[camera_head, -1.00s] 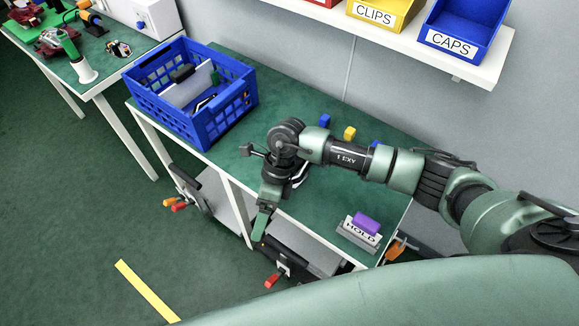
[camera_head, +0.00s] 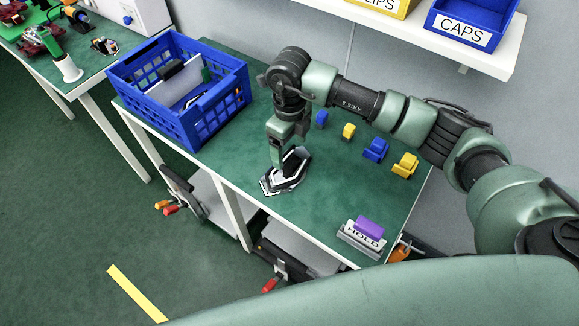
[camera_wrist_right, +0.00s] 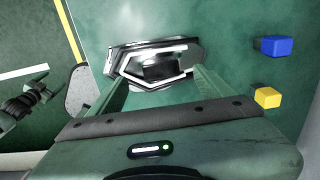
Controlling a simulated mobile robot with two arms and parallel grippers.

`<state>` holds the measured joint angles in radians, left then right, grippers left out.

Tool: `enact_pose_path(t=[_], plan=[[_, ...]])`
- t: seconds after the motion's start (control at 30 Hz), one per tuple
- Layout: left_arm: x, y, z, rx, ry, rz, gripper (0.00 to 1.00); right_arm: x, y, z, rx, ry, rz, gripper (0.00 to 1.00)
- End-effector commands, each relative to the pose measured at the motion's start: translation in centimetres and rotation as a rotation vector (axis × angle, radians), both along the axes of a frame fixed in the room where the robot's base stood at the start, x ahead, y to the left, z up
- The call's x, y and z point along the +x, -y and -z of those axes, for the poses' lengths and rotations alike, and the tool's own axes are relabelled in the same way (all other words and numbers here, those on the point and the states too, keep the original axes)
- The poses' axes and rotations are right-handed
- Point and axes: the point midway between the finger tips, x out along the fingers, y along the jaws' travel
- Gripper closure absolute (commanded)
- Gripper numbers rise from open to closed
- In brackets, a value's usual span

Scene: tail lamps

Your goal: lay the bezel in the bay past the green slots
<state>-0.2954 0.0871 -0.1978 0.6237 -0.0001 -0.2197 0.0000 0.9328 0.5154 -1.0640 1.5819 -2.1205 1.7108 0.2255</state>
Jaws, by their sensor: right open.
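The bezel, seemingly the dark piece with white and chrome edging (camera_head: 284,180), lies on the green table top (camera_head: 235,160). In the wrist view the bezel (camera_wrist_right: 152,62) lies just beyond and between the fingertips. My right gripper (camera_head: 278,152) points down at it, and its fingers (camera_wrist_right: 160,82) are apart. I cannot tell whether a finger touches the bezel. My left gripper does not show. I cannot make out the green slots or the bay for certain.
A blue crate (camera_head: 205,122) with panels inside stands at the table's left end. Several blue and yellow blocks, one yellow (camera_head: 404,165), line the back. A purple block (camera_head: 368,227) sits on a HOLD stand (camera_head: 362,240) at front right. Shelf bins (camera_head: 465,25) hang behind.

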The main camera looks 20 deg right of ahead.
Motion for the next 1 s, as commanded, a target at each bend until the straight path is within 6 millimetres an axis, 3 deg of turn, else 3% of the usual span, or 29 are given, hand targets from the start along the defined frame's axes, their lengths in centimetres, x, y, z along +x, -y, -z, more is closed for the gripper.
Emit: enact_pose_path(t=[0.33,0.63,0.67,0.8,0.9,1.0], plan=[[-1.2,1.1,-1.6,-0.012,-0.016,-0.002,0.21,-0.1,0.2,4.7,0.001,-0.003,-0.001,0.20],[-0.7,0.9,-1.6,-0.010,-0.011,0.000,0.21,-0.1,0.2,5.4,0.001,-0.001,-0.004,0.20],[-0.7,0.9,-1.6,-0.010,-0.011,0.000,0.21,-0.1,0.2,5.4,0.001,-0.001,-0.004,0.23],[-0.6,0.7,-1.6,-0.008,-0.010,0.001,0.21,-0.1,0.2,5.4,0.001,-0.001,-0.004,0.62],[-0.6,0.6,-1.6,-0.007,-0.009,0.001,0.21,-0.1,0.2,5.4,0.001,-0.001,-0.004,0.86],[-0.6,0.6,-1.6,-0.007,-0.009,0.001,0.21,-0.1,0.2,5.4,0.001,-0.001,-0.004,0.86]])
